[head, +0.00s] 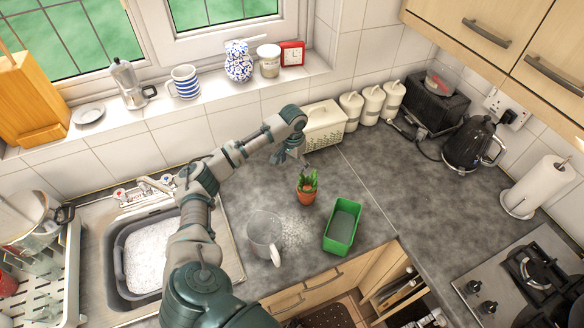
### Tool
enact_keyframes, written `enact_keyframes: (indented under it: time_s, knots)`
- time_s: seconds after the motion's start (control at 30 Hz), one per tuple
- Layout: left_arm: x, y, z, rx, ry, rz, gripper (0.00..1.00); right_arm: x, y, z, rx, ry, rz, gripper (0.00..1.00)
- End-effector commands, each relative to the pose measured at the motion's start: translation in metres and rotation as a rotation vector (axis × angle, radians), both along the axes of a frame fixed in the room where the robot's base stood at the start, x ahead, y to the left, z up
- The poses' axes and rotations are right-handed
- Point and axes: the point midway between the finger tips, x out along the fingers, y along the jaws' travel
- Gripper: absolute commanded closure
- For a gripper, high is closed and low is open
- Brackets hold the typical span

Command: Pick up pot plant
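The pot plant (307,192) is a small terracotta pot with a green plant and a touch of red on top. It stands upright on the grey worktop, left of the middle seam. My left arm comes in from the lower left, reaches over the sink and bends down at the wrist. My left gripper (302,162) is just above and behind the plant, close to its top. Its fingers are small and partly hidden, so I cannot tell whether they are open or touching the leaves. My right gripper is not in view.
A green tray (343,226) stands right of and nearer than the plant. A clear jug (264,236) stands at its front left, beside scattered white grains (294,232). A cream bread bin (323,126) is behind. Open worktop (400,185) lies to the right.

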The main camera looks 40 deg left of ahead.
Motion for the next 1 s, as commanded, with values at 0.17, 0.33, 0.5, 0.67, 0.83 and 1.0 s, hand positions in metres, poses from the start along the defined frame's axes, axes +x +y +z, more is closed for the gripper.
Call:
enact_keyframes:
  time_s: [0.17,0.33,0.5,0.67,0.83,1.0]
  knots:
    - [0.001,-0.001,0.043,0.001,-0.006,-0.002,0.2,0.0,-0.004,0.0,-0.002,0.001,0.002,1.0]
    - [0.002,0.003,0.075,-0.003,-0.004,-0.001,0.2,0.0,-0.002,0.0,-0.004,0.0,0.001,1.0]
    - [0.001,0.002,0.09,-0.004,-0.002,-0.008,0.05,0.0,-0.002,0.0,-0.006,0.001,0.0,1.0]
    - [-0.004,-0.049,0.077,0.0,-0.003,-0.073,0.0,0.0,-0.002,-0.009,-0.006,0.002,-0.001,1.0]
    - [-0.007,-0.057,0.062,-0.001,0.002,-0.076,0.0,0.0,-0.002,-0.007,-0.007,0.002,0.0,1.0]
    - [-0.007,-0.059,0.024,0.0,0.003,-0.076,0.0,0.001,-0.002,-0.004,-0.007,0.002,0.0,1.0]
